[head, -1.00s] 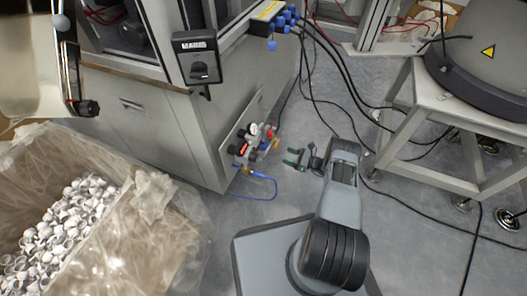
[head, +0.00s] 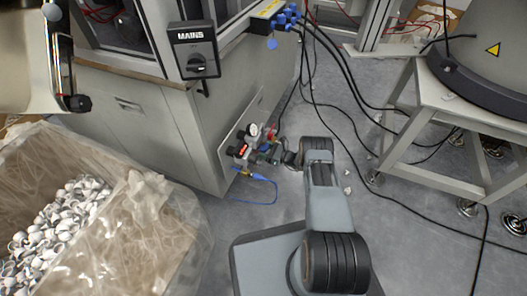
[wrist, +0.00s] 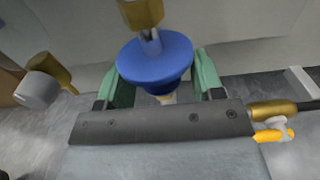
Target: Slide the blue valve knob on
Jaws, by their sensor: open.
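The blue valve knob (wrist: 155,62) is a round, tapered knob between the two green fingers in the wrist view. A silver stem from a brass fitting (wrist: 142,14) meets its wide face; how far the knob sits on the stem cannot be told. My gripper (wrist: 158,74) is open, with one finger on either side of the knob and a visible gap at each side. In the head view my gripper (head: 273,156) is low at the valve panel (head: 232,142) on the cabinet's side, and the knob cannot be made out there.
A brass fitting with a grey cap (wrist: 38,90) is left of my gripper, and one with a yellow lever (wrist: 275,133) is close on the right. A blue hose (head: 262,201) loops below the panel. Black cables (head: 345,95) and a metal stand (head: 440,110) are to the right.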

